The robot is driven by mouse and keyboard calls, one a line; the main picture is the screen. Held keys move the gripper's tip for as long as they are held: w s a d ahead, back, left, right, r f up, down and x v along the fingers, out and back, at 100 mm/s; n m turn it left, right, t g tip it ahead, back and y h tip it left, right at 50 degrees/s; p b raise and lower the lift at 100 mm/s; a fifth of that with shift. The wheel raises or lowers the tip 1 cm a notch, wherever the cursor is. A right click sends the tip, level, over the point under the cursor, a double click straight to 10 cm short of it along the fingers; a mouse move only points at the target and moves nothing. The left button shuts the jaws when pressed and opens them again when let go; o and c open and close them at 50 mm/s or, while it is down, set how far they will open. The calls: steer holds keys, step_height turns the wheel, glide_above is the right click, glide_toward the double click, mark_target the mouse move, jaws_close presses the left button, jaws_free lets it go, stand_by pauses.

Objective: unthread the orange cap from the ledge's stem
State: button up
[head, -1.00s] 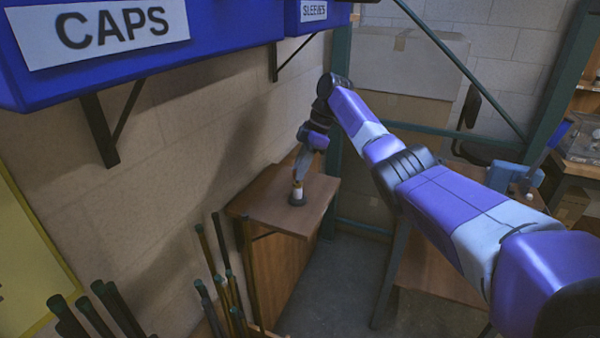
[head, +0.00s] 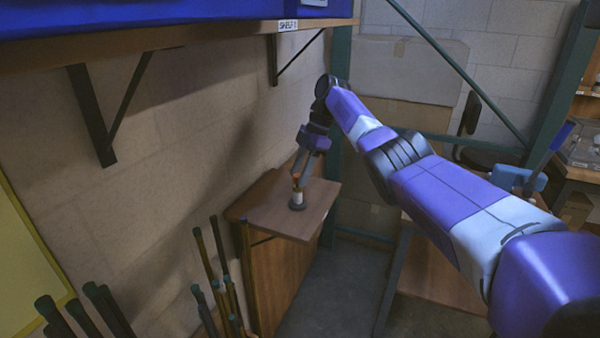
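A small wooden ledge (head: 262,212) juts from the wall in the middle of the head view.
A wooden shelf (head: 190,38) with a blue bin (head: 180,18) is at upper left, on black brackets. Several dark rods (head: 222,262) stand upright below, left of the ledge. A green rack post (head: 341,60) stands behind the ledge. The ledge top around the stem is clear.

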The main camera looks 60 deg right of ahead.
steer(key=shift+r+m+p, duration=0.2)
steer(key=shift+m+p, duration=0.3)
steer(key=shift+p, duration=0.35)
steer(key=shift+a+m+t+h+p, duration=0.15)
steer(key=shift+m+t+h+p, duration=0.3)
steer(key=shift+m+p, duration=1.35)
steer(key=shift+a+m+t+h+p, duration=0.1)
steer(key=shift+m+t+h+p, duration=0.65)
steer(key=shift+p, duration=1.75)
steer(key=shift+f+m+g, duration=0.1)
steer(key=shift+m+g, duration=0.3)
steer(key=shift+m, duration=0.15)
steer(key=shift+a+m, duration=0.15)
steer(key=shift+m, duration=0.75)
steer(key=m+h, duration=0.2)
steer(key=m, duration=0.2)
steer(key=shift+m, duration=0.4)
jaws_close()
